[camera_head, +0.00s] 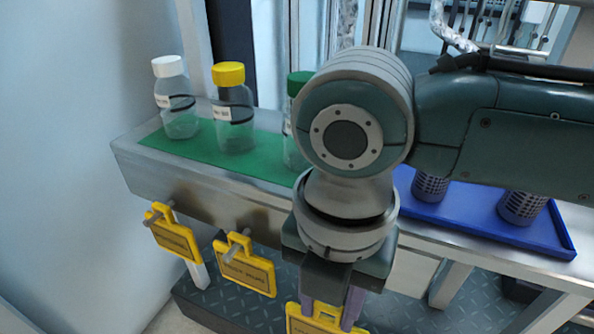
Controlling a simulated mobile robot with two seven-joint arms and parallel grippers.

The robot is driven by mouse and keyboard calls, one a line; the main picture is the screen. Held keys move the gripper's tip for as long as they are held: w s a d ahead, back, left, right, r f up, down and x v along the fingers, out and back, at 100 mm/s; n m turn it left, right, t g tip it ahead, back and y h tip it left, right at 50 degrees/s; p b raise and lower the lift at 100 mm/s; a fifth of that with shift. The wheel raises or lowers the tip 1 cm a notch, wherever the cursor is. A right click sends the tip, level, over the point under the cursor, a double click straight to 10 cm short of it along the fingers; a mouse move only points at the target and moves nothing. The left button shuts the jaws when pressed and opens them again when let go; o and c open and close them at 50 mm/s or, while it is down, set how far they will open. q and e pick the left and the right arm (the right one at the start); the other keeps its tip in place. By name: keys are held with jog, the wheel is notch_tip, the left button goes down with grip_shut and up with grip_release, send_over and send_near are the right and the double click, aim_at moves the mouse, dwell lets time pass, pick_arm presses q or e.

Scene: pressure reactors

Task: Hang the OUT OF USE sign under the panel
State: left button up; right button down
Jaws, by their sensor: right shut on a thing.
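My right gripper (329,310) points down in front of the bench's front edge, shut on a yellow-framed sign (297,322) at the bottom of the view. The picture's lower edge cuts off much of this sign and its lettering cannot be read. Two similar yellow signs hang on pegs from the bench front: one at the left (173,238) and one in the middle (246,272). Their lettering is too small to read surely. I cannot make out which thing is the panel. My left gripper is not in view.
On the bench (150,164), a green mat (265,158) bears a white-capped bottle (178,110), a yellow-capped bottle (233,105) and a green-capped bottle (296,85) partly behind my arm. A blue tray (465,220) with dark perforated cups stands right. A dark tread plate (225,306) lies below.

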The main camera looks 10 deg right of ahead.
jog(key=w, duration=0.1)
jog(key=w+d+b, duration=0.2)
jog(key=shift+w+d+f, duration=0.25)
jog(key=shift+w+f, duration=0.05)
jog(key=shift+w+d+f, duration=0.2)
jog(key=shift+w, duration=0.05)
jog(key=shift+f, duration=0.1)
jog(key=shift+f, duration=0.15)
jog(key=c, duration=0.5)
grip_release()
